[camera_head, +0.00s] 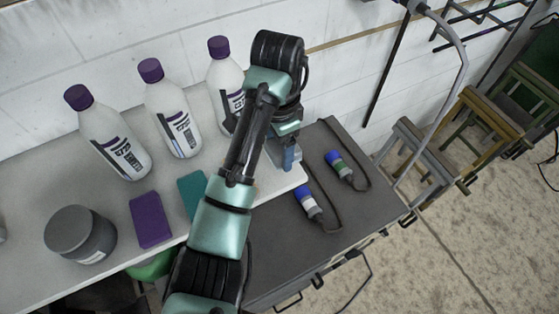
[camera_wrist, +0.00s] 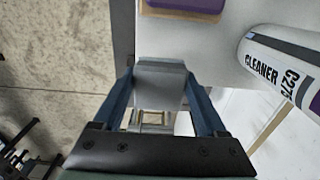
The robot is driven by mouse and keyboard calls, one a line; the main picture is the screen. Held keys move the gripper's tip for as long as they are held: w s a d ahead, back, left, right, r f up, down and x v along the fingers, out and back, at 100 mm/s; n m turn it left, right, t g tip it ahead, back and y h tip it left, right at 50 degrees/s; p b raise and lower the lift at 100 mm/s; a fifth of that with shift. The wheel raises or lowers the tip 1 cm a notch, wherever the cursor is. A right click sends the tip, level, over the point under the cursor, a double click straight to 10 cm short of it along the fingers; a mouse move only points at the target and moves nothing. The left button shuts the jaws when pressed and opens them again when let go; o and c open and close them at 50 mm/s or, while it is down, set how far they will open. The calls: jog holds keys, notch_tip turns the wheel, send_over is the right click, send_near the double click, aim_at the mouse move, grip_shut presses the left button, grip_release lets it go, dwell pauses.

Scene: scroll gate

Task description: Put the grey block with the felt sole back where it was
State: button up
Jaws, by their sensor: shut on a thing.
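My gripper (camera_wrist: 160,100) is shut on a grey block (camera_wrist: 160,82), which sits between the two blue fingers in the wrist view. In the head view my gripper (camera_head: 288,158) is at the right end of the white tabletop (camera_head: 120,185), beside the dark grey cabinet top. There my arm and fingers mostly hide the block. Its sole is not visible, and I cannot tell whether the block touches a surface.
Three white cleaner bottles (camera_head: 110,143) stand along the wall. A purple block (camera_head: 151,220), a teal block (camera_head: 191,190) and a grey-lidded jar (camera_head: 80,235) are on the tabletop. Two blue-ended connectors (camera_head: 305,198) lie on the cabinet top (camera_head: 350,220). Stools stand right.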

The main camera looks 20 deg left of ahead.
jog(key=shift+w+f, duration=0.2)
jog(key=shift+f, duration=0.5)
jog(key=f+p, duration=0.1)
jog(key=f, duration=0.3)
jog(key=shift+s, duration=0.2)
jog(key=shift+w+f, duration=0.15)
jog(key=shift+f, duration=0.25)
jog(key=shift+f, duration=0.1)
jog(key=o, duration=1.2)
jog(key=shift+o, duration=0.2)
